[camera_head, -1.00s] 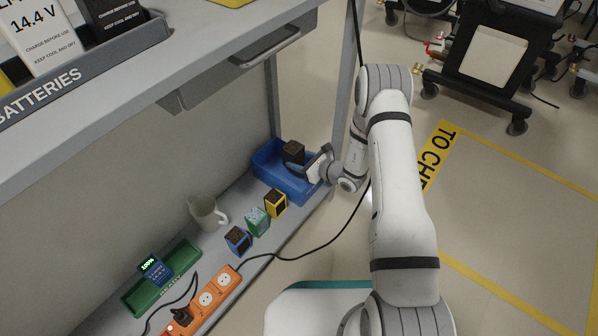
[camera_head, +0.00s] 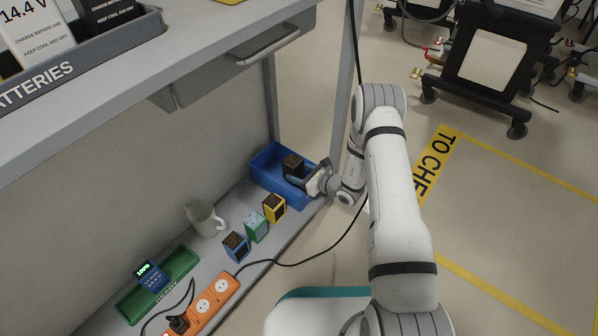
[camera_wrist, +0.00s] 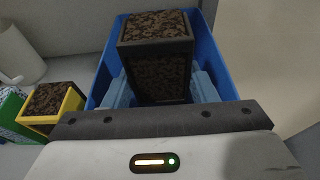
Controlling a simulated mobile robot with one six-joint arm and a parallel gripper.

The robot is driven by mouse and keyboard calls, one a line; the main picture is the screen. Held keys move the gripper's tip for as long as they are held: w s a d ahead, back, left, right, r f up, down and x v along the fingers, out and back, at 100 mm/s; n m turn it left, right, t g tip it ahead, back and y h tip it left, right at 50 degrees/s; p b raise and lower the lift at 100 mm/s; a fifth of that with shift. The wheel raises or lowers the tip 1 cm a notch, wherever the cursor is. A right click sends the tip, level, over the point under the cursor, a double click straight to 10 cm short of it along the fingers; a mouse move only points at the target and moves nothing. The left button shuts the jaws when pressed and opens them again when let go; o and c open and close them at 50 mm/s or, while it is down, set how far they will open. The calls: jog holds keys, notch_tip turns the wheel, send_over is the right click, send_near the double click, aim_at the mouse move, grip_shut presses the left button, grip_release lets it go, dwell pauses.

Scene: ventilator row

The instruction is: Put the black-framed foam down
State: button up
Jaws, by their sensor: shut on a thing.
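The black-framed foam (camera_head: 293,165) is a dark block with a brown speckled porous face. In the wrist view the foam (camera_wrist: 157,60) stands between the two pale blue fingers of my gripper (camera_wrist: 160,88), which is shut on it. My gripper (camera_head: 297,178) reaches in from the right over the blue bin (camera_head: 267,160). In the wrist view the blue bin (camera_wrist: 211,62) surrounds the foam on the far side and both sides. The foam's underside is hidden, so I cannot tell whether it touches the bin floor.
Left of the bin on the lower shelf stand a yellow-framed foam (camera_head: 274,208), a green one (camera_head: 256,227) and a blue one (camera_head: 236,246). A mug (camera_head: 201,217), a green tray (camera_head: 185,262) and an orange power strip (camera_head: 214,297) lie further left. A shelf post (camera_head: 343,90) rises near my arm.

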jog(key=shift+f, duration=0.15)
jog(key=o, duration=1.1)
jog(key=shift+s+f, duration=0.15)
jog(key=shift+c, duration=0.2)
